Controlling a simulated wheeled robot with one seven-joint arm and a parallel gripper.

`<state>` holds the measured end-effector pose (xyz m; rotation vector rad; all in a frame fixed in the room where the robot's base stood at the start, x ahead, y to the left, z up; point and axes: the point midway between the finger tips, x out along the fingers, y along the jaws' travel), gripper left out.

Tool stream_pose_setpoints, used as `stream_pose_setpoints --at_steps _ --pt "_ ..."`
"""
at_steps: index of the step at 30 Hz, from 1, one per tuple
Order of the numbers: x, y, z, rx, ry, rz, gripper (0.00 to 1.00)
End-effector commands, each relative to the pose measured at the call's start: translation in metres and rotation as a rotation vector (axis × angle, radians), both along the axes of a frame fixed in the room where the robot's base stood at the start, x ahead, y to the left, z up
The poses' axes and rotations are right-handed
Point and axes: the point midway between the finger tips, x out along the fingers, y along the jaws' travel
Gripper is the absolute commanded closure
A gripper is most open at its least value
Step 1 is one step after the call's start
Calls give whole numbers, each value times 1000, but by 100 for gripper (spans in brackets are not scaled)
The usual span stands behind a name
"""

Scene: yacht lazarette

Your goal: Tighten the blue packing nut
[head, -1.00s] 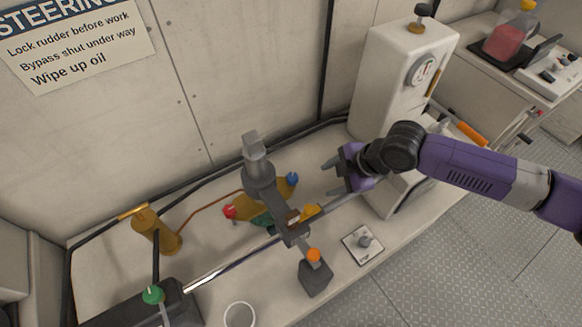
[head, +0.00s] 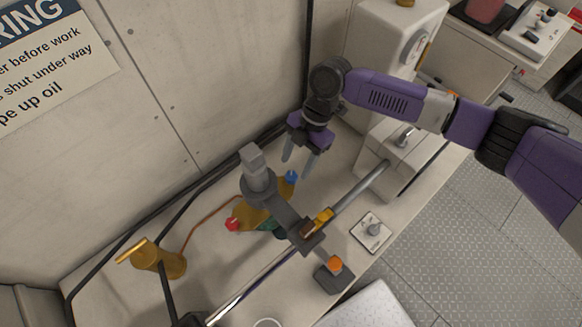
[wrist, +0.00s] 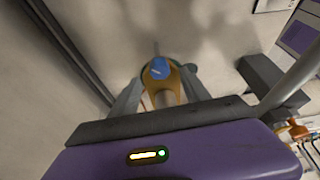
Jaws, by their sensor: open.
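The blue packing nut (head: 291,177) sits at the back right end of a brass valve body (head: 262,214) on the bench. A red nut (head: 232,224) is at the body's left end. My gripper (head: 298,164) is open, its fingers pointing down just above and beside the blue nut. In the wrist view the blue nut (wrist: 158,70) shows ahead between the two finger lines, on its brass mount. The fingers look apart from it; the exact gap is hard to tell.
A grey tiller post and arm (head: 257,185) stand just left of the nut. A steel rod (head: 345,200) runs diagonally in front. A white cabinet with a gauge (head: 395,50) is at the back right. A brass cylinder (head: 165,262) stands at the left.

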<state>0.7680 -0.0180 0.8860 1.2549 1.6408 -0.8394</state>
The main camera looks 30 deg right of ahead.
Motion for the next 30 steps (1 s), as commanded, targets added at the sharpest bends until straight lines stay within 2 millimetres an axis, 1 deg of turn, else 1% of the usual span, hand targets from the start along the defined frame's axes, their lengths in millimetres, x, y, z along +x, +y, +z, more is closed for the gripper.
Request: stream_pose_setpoints --at_steps 3,9,12,19,23,24,26,27,28,30 --pt "-3 7 -16 0 1 -1 45" --pt "-4 14 -33 -1 -1 0 45" --pt "-4 14 -37 -2 -1 0 45" --pt "-4 15 -37 -1 -2 -1 45" --pt "-4 15 -37 -1 -2 -1 71" --pt "-4 15 -37 -1 -2 -1 79" --pt "-4 15 -37 -2 -1 0 91" --pt "-4 15 -37 -2 -1 0 98" --pt "-4 15 -37 -2 -1 0 100" --pt "-4 14 -37 -2 -1 -1 100"
